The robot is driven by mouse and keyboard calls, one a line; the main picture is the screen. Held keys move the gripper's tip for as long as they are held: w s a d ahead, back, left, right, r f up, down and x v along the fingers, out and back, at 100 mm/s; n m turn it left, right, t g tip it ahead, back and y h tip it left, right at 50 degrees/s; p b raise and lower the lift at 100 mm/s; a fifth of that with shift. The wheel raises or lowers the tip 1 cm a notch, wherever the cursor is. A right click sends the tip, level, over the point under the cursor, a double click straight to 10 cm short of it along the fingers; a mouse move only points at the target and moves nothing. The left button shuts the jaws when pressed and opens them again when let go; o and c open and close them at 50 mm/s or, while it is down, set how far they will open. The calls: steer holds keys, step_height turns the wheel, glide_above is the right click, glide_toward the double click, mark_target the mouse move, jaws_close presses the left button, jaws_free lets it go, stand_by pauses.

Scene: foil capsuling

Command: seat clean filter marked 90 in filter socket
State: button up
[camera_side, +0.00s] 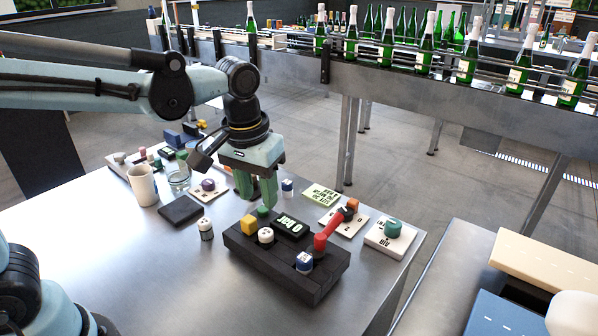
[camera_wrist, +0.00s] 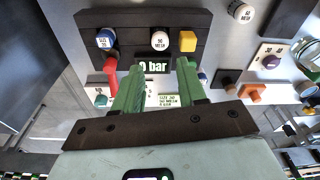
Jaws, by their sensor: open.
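A dark block (camera_side: 262,258) sits on the table with a "0 bar" display (camera_side: 288,226); it also shows in the wrist view (camera_wrist: 133,20). A white filter (camera_wrist: 159,41) stands in its middle, its label looking like 90 MESH; it also shows in the side view (camera_side: 265,236). A loose white filter (camera_side: 206,229) stands upright on the table, left of the block; its number, perhaps 60, is unclear in the wrist view (camera_wrist: 240,11). My gripper (camera_side: 257,204) is open and empty, fingers down, over the block's far edge. The filter socket's opening is not clearly visible.
The block carries a red lever (camera_side: 326,236), a blue-and-white cap (camera_side: 304,262) and a yellow cube (camera_side: 248,224). A mug (camera_side: 142,185), a glass (camera_side: 178,178) and a dark pad (camera_side: 180,211) stand left. A green note (camera_side: 321,195) and a white plate (camera_side: 391,238) lie right. The front table is clear.

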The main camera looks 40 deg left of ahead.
steer(key=s+a+f+m+t, duration=0.1)
steer(key=s+a+m+t, duration=0.1)
steer(key=s+a+t, duration=0.3)
steer(key=shift+s+a+f+t, duration=0.4)
steer(key=shift+s+a, duration=0.25)
steer(key=shift+a, duration=0.25)
stand_by(1.0)
